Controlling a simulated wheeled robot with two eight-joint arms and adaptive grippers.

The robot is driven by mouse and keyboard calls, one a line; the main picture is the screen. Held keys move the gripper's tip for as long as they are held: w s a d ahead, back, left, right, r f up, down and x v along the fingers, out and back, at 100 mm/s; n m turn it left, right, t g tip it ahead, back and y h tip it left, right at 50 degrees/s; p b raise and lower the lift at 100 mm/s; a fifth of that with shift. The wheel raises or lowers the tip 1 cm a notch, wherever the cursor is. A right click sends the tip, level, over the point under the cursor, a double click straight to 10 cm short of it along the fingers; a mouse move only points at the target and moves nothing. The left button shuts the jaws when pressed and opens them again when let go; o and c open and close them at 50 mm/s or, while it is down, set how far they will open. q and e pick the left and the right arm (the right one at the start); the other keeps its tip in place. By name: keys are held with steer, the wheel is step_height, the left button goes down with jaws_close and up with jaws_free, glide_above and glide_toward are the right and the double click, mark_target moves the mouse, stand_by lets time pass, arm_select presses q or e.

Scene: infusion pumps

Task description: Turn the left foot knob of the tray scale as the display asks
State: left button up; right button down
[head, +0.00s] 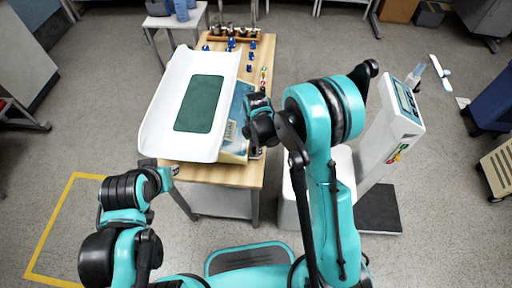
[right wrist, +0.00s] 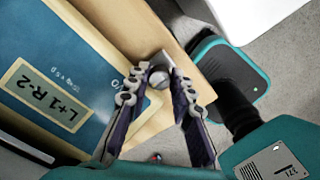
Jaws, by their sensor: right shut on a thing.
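The tray scale has a white tray (head: 155,120) with a green mat (head: 200,104) and a blue panel (right wrist: 65,60) on a wooden-toned body. Its display (right wrist: 45,95) reads "L+1 R-2" in the right wrist view. My right gripper (right wrist: 158,80) has its fingers on both sides of a round grey knob (right wrist: 159,77) at the scale's corner and is shut on it. In the head view the right gripper (head: 257,151) is at the near right corner, partly hidden by my arm. My left gripper (head: 164,168) is by the tray's near left corner; its fingers are unclear.
The wooden table (head: 245,176) carries several blue weights (head: 231,43) and a rack (head: 235,32) at the far end. A white pillar device (head: 388,130) with a screen stands to the right. Grey floor is open at the left.

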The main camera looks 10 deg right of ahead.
steer(key=m+b, duration=0.1)
steer(key=m, duration=0.3)
steer(key=shift+s+m+b, duration=0.1)
steer(key=shift+m+b, duration=0.4)
steer(key=shift+m, duration=1.7)
steer(key=c, duration=1.3)
jaws_free()
step_height(320, 180, up, 12)
